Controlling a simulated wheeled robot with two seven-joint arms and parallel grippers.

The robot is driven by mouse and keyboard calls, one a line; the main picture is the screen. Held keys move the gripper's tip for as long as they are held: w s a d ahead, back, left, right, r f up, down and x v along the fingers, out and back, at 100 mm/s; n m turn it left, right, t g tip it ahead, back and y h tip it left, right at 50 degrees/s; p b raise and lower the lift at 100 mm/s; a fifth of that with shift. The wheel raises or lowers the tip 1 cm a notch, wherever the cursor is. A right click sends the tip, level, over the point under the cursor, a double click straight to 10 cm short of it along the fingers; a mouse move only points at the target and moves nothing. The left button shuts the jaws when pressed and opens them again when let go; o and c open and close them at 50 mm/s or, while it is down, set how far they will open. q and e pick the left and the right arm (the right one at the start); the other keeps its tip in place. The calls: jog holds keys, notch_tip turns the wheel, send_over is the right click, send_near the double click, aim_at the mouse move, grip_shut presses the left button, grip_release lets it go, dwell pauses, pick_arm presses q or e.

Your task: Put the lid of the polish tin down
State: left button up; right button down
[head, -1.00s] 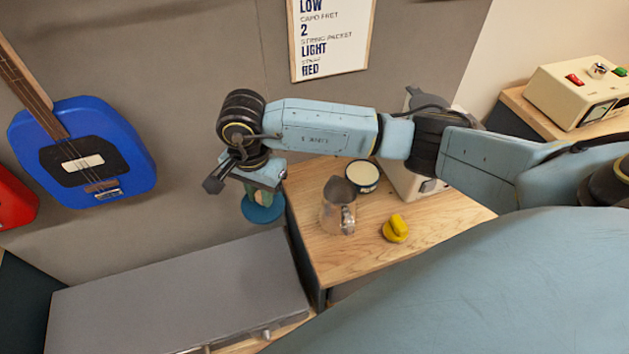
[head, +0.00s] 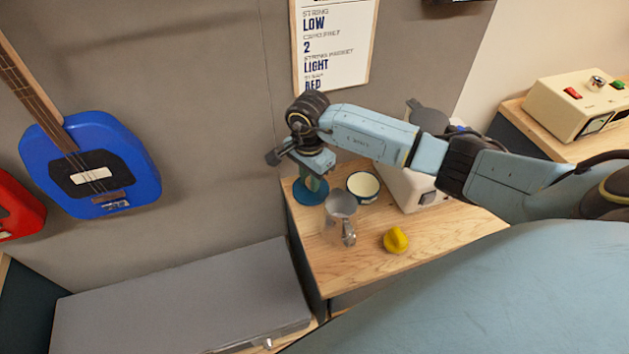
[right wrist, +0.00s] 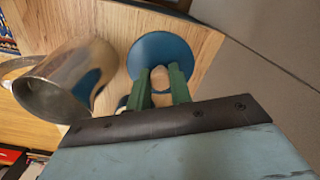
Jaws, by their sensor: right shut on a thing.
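The polish tin's lid is a round blue disc (head: 306,193) over the back left corner of the wooden cabinet top. My right gripper (head: 315,184) is shut on it from above. In the right wrist view the green fingers (right wrist: 160,90) close on a small pale part in the middle of the lid (right wrist: 158,48). I cannot tell whether the lid touches the wood. The open tin (head: 363,186), dark-rimmed with cream contents, stands just right of the lid, apart from it. My left gripper is not in view.
A metal jug (head: 341,207) stands close in front of the lid and tin; it also shows large in the right wrist view (right wrist: 72,78). A yellow object (head: 396,240) sits to the right on the wooden top (head: 340,275). A pale machine (head: 405,188) stands behind. The front wood is clear.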

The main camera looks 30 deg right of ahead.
jog(key=shift+w+d, duration=0.2)
jog(key=shift+d, duration=0.65)
notch_tip(320, 180, down, 4)
jog(key=shift+r, duration=0.25)
jog(key=shift+f, duration=0.15)
jog(key=c, duration=1.3)
grip_release()
jog(key=shift+o, duration=0.2)
jog(key=shift+r, duration=0.2)
notch_tip(320, 180, up, 12)
